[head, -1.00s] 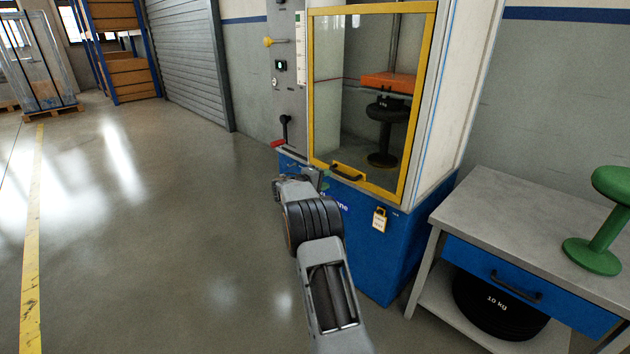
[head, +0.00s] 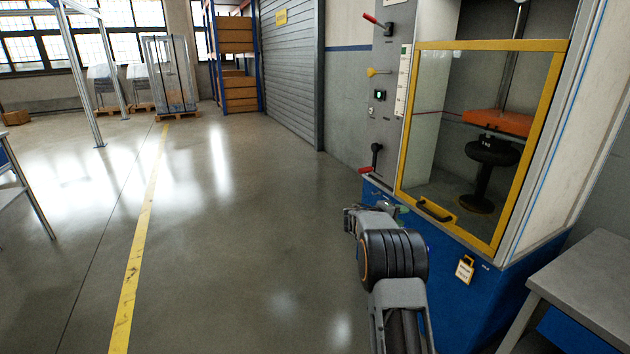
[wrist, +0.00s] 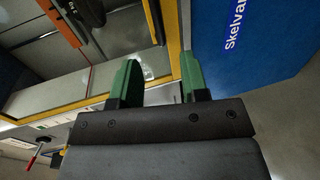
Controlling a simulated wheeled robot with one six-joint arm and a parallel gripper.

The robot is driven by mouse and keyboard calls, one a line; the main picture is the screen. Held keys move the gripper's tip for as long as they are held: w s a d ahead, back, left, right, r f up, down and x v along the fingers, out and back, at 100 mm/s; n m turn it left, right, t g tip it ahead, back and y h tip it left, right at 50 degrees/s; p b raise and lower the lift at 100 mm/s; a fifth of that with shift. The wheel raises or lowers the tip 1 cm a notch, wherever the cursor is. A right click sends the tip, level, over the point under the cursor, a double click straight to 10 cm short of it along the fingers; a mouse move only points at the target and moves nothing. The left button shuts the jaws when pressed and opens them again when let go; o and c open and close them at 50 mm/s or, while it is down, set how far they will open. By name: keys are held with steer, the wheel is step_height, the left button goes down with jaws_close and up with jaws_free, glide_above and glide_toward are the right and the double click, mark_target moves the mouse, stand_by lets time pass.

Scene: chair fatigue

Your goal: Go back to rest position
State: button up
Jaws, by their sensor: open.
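My gripper shows in the wrist view (wrist: 160,82) with its two green fingers apart and nothing between them. In the head view, my arm reaches forward and its end, with a green finger part, is in front of the blue base of the testing machine (head: 455,270). The machine's yellow-framed door (head: 402,140) looks closed, with a yellow and black handle (head: 434,211) at its bottom edge. Behind the glass, a dark stool (head: 488,165) stands under an orange press plate (head: 498,122). I cannot tell whether the gripper touches the machine.
A grey workbench (head: 590,270) stands close on the right. The floor (head: 230,240) on the left is wide and clear, with a yellow line (head: 140,250). A red lever (head: 371,18) and other controls are on the machine's grey panel. Shelving (head: 235,60) stands far back.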

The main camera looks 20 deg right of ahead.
steer(key=s+a+r+y+p, duration=0.2)
steer(key=s+a+r+p, duration=0.25)
steer(key=r+p, duration=0.2)
steer(key=s+a+r+m+y+p, duration=0.1)
steer(key=s+a+r+y+p, duration=0.1)
steer(key=s+a+r+p, duration=0.45)
steer(key=s+a+r+y+p, duration=0.25)
steer(key=r+p, duration=0.25)
steer(key=r, duration=0.3)
steer(key=s+a+r+y+p, duration=0.4)
steer(key=s+a+r+p, duration=0.2)
steer(key=s+a+p, duration=0.2)
steer(key=s+a+r+t+y+p, duration=0.1)
steer(key=s+a+r+y+p, duration=0.4)
steer(key=a, duration=0.6)
steer(key=s+r+p, duration=0.2)
steer(key=s+p, duration=0.1)
steer(key=s, duration=0.1)
steer(key=shift+s+a+r, duration=0.2)
steer(key=shift+s+a, duration=0.05)
steer(key=shift+a, duration=0.05)
